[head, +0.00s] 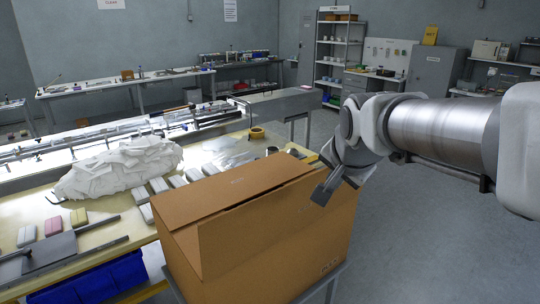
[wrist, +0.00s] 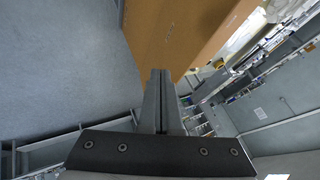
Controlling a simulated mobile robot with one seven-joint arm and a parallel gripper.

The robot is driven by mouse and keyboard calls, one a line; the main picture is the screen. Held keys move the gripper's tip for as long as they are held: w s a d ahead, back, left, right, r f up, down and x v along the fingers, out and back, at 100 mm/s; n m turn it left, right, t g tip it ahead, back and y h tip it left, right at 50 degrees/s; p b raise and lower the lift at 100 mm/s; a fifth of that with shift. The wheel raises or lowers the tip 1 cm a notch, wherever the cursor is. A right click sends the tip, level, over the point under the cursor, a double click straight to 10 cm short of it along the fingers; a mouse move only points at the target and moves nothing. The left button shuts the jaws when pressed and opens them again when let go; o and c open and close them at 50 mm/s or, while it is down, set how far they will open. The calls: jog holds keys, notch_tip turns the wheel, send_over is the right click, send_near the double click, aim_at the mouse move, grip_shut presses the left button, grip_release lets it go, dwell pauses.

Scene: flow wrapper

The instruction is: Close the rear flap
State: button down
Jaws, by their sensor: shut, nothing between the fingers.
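The cardboard box (head: 275,240) stands in the centre foreground of the head view. One broad flap panel (head: 235,185) spans its top on the far side, sloping slightly, with a dark gap along its near edge. I cannot tell from here which panel is the rear flap. My gripper (head: 322,193) is shut and empty at the box's upper right, in front of the near face; contact is unclear. In the wrist view the closed fingers (wrist: 159,77) point at a brown cardboard panel (wrist: 180,35), which partly lies behind them.
The box rests on a grey stand (head: 333,284). A yellow work table (head: 100,235) at left holds a white crumpled heap (head: 120,167), small wrapped packs and a tape roll (head: 257,133). A blue bin (head: 95,283) hangs below. Open floor (head: 435,230) lies to the right.

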aim_at(314, 179)
jog(key=w+f, duration=0.1)
jog(key=w, duration=0.1)
jog(key=w+a+f, duration=0.1)
jog(key=w, duration=0.1)
jog(key=w+a+f, duration=0.1)
jog(key=w, duration=0.1)
jog(key=shift+w+a+f, duration=0.1)
jog(key=shift+w+f, duration=0.2)
jog(key=shift+w, duration=0.05)
